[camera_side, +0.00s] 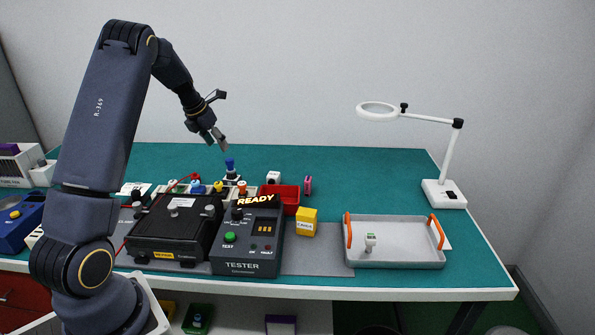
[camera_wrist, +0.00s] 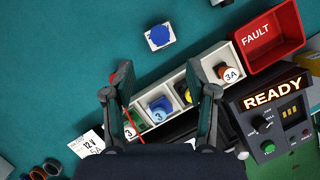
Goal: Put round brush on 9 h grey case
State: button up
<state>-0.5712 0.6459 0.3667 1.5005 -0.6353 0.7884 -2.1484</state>
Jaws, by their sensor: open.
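My gripper (camera_side: 218,139) is open and empty above the back left of the teal table; its two spread fingers also show in the wrist view (camera_wrist: 166,84). I cannot make out a round brush for certain. A blue-topped piece on a small white base (camera_side: 231,171) stands below my gripper; in the wrist view the blue-topped piece (camera_wrist: 159,37) is beyond the fingertips, apart from them. No case with a readable "9 h" label shows. A dark grey tester box (camera_side: 246,246) reads "READY", and a black case (camera_side: 170,228) with a yellow label sits left of it.
A white divided rack (camera_wrist: 194,74) holds several round-topped pieces, some marked 3 and 3A. A red bin (camera_wrist: 266,38) reads "FAULT". A yellow block (camera_side: 307,222) stands right of the tester. A grey tray (camera_side: 395,262) with orange handles holds one small piece. A magnifier lamp (camera_side: 444,193) stands at right.

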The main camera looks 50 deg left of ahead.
jog(key=s+d+r+m+h, duration=0.1)
jog(key=s+d+r+m, duration=0.1)
jog(key=d+r+m, duration=0.5)
jog(key=s+d+r+m, duration=0.2)
jog(key=d+m, duration=0.4)
jog(key=d, duration=0.4)
jog(key=s+d+r+m+h, duration=0.1)
jog(key=s+d+r+m, duration=0.1)
jog(key=d+r+m, duration=0.5)
jog(key=s+d+f+m+t+y, duration=0.1)
jog(key=s+d+f+m, duration=0.2)
jog(key=s+d+m, duration=0.9)
jog(key=s+m, duration=0.2)
jog(key=m, duration=0.5)
jog(key=shift+s+d+f, duration=0.35)
jog(key=shift+s, duration=0.05)
